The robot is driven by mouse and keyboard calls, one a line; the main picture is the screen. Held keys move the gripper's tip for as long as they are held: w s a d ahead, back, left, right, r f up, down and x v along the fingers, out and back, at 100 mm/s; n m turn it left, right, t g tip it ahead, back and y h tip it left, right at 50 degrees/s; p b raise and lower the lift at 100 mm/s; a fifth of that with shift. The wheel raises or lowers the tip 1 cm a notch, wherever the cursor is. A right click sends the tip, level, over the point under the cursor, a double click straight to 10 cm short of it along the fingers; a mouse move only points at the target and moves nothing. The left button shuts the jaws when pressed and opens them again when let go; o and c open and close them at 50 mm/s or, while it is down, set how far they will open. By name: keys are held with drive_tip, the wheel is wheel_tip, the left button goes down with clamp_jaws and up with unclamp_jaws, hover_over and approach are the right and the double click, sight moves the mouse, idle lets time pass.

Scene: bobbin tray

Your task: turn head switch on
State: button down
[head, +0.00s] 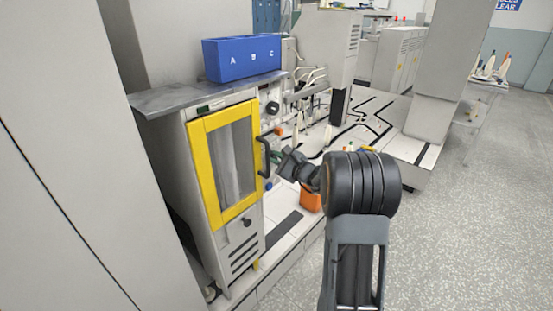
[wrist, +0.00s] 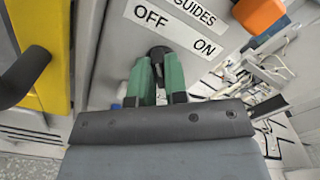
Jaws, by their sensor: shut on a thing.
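A dark rotary switch (wrist: 159,52) sits on a grey panel (wrist: 112,60) in the wrist view. A white label (wrist: 175,20) beside it reads OFF on the left and ON on the right, and a plate above it, partly cut off, reads GUIDES. My gripper (wrist: 160,68) has its green fingers shut on the switch knob, hiding most of it, so its pointer cannot be read. In the head view my gripper (head: 279,156) reaches the machine's side panel (head: 275,110), just right of the yellow-framed door (head: 208,160).
The door's black handle (head: 266,156) is close to my gripper and shows at the left of the wrist view (wrist: 22,78). An orange part (wrist: 258,14) is at upper right. A blue bin (head: 242,58) marked A, B, C stands on top. Open floor (head: 455,230) lies to the right.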

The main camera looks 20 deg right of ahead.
drive_tip(key=shift+m, duration=0.4)
drive_tip(key=shift+w+d+m+p, duration=0.15)
drive_tip(key=shift+m+p, duration=2.35)
drive_tip(key=shift+m, duration=1.3)
drive_tip(key=shift+d+m+p, duration=0.1)
drive_tip(key=shift+m+p, duration=2.4)
drive_tip(key=shift+m, duration=1.3)
drive_tip(key=c, duration=1.1)
unclamp_jaws()
drive_tip(key=shift+c, duration=0.2)
drive_tip(key=v, duration=1.4)
drive_tip(key=shift+w, duration=0.1)
